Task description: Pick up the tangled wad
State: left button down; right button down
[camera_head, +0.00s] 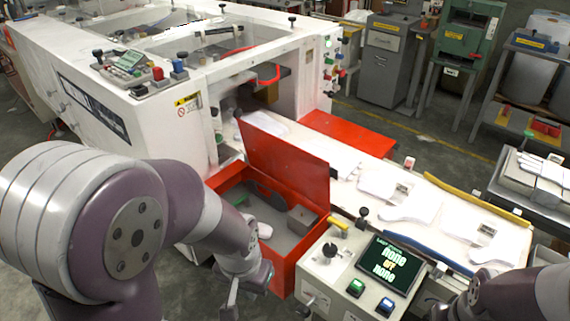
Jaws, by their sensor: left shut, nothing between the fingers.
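My left gripper (233,297) hangs low at the bottom centre, in front of the open red bin (282,268). Its narrow fingers are shut and empty. A small whitish piece (264,230) lies inside the bin, beside a grey block (302,220); I cannot tell whether it is the tangled wad. No other thing in view is clearly a wad. My right arm (500,296) enters at the bottom right, and its fingers are not visible.
The bin's red lid (285,158) stands raised. Flat white glove shapes (410,203) lie on the pale conveyor to the right. A control panel with a screen (386,264) stands between my arms. The large white machine (95,90) fills the upper left.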

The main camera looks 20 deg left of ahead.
aim_at(265, 230)
jog(key=i+j, duration=0.5)
jog(key=j, duration=0.2)
jog(key=i+j+z, duration=0.1)
jog(key=i+j, duration=0.15)
jog(key=j, duration=0.1)
